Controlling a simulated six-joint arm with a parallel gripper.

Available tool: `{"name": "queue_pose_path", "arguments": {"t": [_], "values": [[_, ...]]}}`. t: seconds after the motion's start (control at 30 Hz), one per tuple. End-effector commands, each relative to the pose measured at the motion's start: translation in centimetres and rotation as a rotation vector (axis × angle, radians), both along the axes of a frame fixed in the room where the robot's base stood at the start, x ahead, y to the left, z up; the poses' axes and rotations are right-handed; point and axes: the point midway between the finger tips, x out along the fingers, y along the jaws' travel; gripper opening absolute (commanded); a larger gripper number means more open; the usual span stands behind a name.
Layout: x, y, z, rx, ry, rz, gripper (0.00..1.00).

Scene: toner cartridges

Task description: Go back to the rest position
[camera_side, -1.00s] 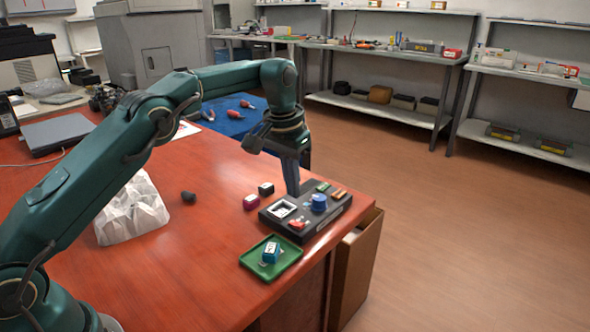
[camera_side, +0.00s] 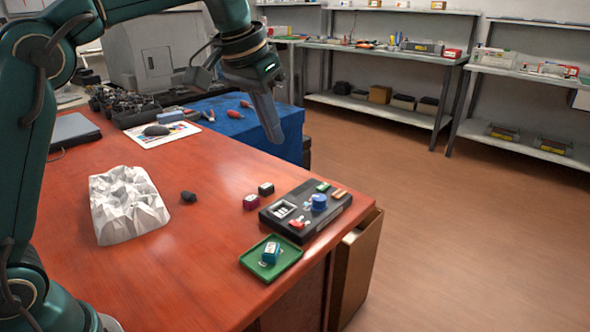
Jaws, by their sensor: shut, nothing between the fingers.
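My gripper (camera_side: 272,132) is raised above the far right edge of the red table (camera_side: 150,275), pointing down and slightly right. Its fingers are together and hold nothing. It is well clear of the black panel (camera_side: 287,226), which carries a blue knob (camera_side: 319,202), a red part (camera_side: 297,224) and a white-framed square socket (camera_side: 283,209). A magenta cartridge (camera_side: 250,202) and a black cartridge (camera_side: 266,189) stand left of the panel. A blue and white cartridge (camera_side: 271,253) lies in the green tray (camera_side: 290,262) at the front.
A crumpled white sheet (camera_side: 125,205) and a small dark lump (camera_side: 188,197) lie on the left part of the table. A blue-covered surface (camera_side: 240,125) with red-handled tools stands behind the table. Shelves (camera_side: 385,105) line the back wall.

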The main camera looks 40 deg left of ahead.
Motion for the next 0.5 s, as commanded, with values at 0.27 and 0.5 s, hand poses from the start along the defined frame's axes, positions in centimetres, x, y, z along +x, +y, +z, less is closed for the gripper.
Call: {"name": "queue_pose_path", "arguments": {"t": [0.27,0.5], "values": [[-7.3,-0.5,2.7,0.0,-0.088,-0.002,0.0],[-13.8,-0.8,0.9,-0.003,-0.141,-0.002,0.0]]}}
